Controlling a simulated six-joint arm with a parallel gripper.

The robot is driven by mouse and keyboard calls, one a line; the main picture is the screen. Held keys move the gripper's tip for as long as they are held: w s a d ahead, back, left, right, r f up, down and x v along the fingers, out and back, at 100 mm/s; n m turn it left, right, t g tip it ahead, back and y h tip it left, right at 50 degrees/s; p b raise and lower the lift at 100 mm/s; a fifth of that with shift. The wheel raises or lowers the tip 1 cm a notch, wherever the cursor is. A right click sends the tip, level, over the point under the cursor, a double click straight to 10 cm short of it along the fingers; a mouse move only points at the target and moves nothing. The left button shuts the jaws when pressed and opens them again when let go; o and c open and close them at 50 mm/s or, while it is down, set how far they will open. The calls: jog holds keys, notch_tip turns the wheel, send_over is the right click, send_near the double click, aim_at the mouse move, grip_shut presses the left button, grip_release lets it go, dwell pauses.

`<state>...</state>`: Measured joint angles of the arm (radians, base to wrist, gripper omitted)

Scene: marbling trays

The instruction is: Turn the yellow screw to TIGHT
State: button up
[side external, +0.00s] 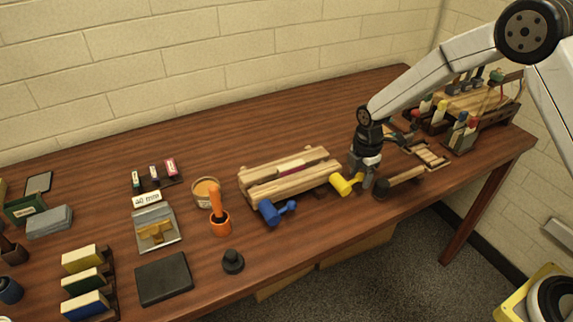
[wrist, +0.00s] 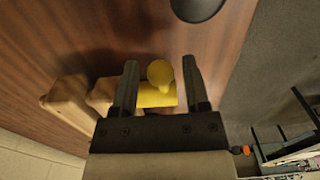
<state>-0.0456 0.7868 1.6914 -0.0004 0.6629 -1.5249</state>
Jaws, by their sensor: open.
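The yellow screw (side external: 345,184) sticks out from the right front end of a wooden clamp (side external: 262,190) on the table. It has a thick cylindrical body and a rounded knob. My gripper (side external: 364,180) is pointed down right at the screw and partly covers it from the side. In the wrist view the open fingers (wrist: 159,66) stand on either side of the yellow screw (wrist: 156,96), with gaps visible. The wooden clamp (wrist: 68,98) shows at the left there. No TIGHT mark is readable in either view.
A blue screw (side external: 271,212) sits at the clamp's left front end. A dark-headed mallet (side external: 384,188) lies close to the right of my gripper. An orange-handled tool in a cup (side external: 220,222) stands left. The table's front edge is near.

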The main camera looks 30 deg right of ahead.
aim_at(361, 174)
jog(key=shift+r, duration=2.5)
jog(key=shift+s, duration=0.1)
jog(key=shift+s+d+r+m, duration=0.1)
jog(key=shift+s+r+m, duration=0.2)
jog(key=shift+s+m, duration=0.2)
jog(key=s+d+r+m+t, duration=0.1)
jog(key=s+r+m, duration=0.1)
jog(key=s+m, duration=0.6)
jog(key=s+d+r+m+t, duration=0.1)
jog(key=s+r+m, duration=0.1)
jog(key=s+m, duration=0.7)
jog(key=shift+s+r+t, duration=0.15)
jog(key=shift+s+t, duration=0.15)
jog(key=shift+s, duration=0.45)
